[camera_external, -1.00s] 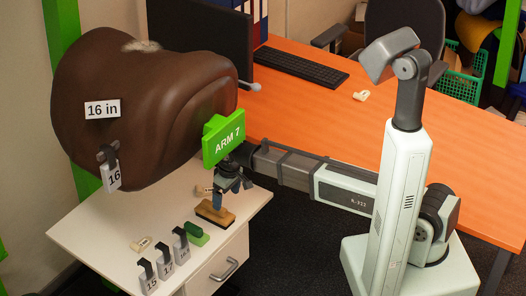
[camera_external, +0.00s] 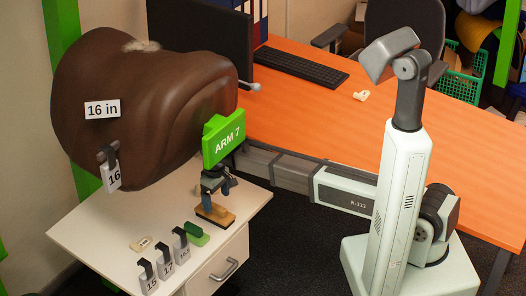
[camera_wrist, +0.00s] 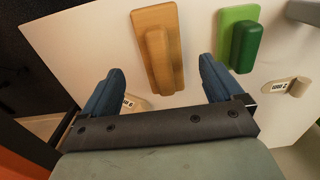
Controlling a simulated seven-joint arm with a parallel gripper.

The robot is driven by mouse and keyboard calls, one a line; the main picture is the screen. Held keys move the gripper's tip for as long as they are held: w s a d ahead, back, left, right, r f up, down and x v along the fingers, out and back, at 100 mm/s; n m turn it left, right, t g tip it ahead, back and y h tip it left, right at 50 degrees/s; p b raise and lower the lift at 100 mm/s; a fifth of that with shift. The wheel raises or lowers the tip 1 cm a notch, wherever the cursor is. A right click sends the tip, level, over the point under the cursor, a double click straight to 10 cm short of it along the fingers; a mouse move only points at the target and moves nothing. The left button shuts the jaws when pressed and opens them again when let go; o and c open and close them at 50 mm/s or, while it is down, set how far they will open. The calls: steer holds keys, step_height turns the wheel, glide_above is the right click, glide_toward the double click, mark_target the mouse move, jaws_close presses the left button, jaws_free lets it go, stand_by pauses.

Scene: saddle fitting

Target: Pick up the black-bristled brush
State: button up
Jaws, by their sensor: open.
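The wooden-backed brush (camera_external: 215,215) lies on the white cabinet top, with a dark strip under its wood. In the wrist view the brush (camera_wrist: 158,45) shows from above as a tan block with a raised grip, and its bristles are hidden. My gripper (camera_external: 211,190) is just above the brush in the outside view. In the wrist view my gripper (camera_wrist: 158,84) is open, its two blue fingers apart to either side of the brush's near end. Nothing is between the fingertips, and I cannot tell whether they touch anything.
A green brush or block (camera_external: 196,235) lies close beside the wooden brush. Several numbered tags (camera_external: 165,262) and a small cream piece (camera_external: 141,243) are on the white cabinet top (camera_external: 105,232). A large brown saddle (camera_external: 150,95) overhangs the cabinet behind. The orange desk (camera_external: 310,115) stands at right.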

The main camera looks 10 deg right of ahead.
mark_target(216, 205)
steer(key=shift+a+f, duration=0.15)
steer(key=shift+f, duration=3.35)
steer(key=c, duration=1.2)
steer(key=shift+o, duration=0.2)
steer(key=shift+r, duration=0.15)
